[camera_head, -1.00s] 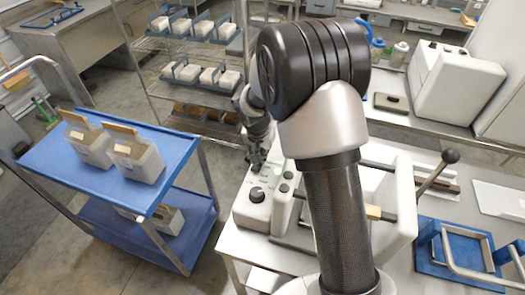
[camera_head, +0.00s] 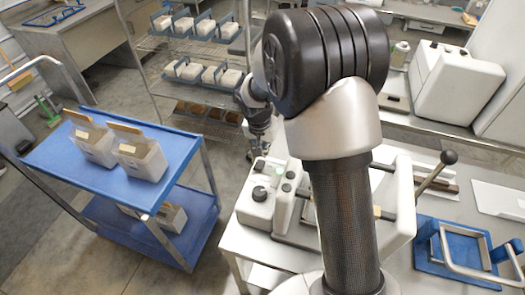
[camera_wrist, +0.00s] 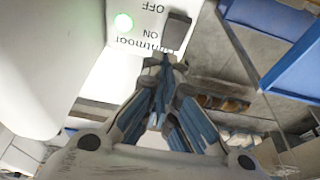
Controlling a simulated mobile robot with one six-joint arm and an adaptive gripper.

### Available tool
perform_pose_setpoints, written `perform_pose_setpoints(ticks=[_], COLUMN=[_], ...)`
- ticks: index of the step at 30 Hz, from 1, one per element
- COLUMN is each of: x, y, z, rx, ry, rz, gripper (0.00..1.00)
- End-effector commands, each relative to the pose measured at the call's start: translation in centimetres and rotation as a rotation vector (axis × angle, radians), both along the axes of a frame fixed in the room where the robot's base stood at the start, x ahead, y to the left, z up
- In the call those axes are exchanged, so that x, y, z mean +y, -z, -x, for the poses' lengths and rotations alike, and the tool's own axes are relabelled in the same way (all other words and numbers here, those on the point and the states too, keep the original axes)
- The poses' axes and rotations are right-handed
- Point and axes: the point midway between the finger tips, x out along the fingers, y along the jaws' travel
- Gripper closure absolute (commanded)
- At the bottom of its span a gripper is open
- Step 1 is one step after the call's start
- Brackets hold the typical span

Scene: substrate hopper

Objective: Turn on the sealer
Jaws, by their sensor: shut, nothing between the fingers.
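The sealer is a white machine on the steel bench, with a control box (camera_head: 255,208) and a black knob (camera_head: 259,193) on it. In the wrist view, its panel has upside-down OFF and ON labels, a bright green lamp (camera_wrist: 123,22) that is lit, and a dark switch lever (camera_wrist: 175,32) beside the labels. The lever's exact position is hard to tell. My gripper (camera_wrist: 163,62) is shut and empty, its tips close to the lever; contact cannot be told. In the head view my gripper (camera_head: 256,148) is above the far end of the control box, partly behind my arm.
A long lever with a black ball (camera_head: 449,157) rises from the sealer's right side. A blue frame fixture (camera_head: 432,262) lies on the bench at right. A blue cart (camera_head: 75,165) with white boxes stands at left, and a wire rack (camera_head: 150,45) stands behind. Floor between cart and bench is clear.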

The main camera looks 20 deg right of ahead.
Motion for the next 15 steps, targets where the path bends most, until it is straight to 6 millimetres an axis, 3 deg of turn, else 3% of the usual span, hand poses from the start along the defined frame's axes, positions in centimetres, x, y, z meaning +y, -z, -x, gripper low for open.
perform_pose_setpoints(ticks=[1,6,15], x=[-0.1,0.0,0.0], y=[-1.9,-5.7,-9.9], z=[-0.2,-0.1,-0.1], rx=[-0.005,-0.005,-0.002], ry=[0.002,0.002,0.001], rz=[-0.001,-0.001,0.0], gripper=[1.0,1.0,1.0])
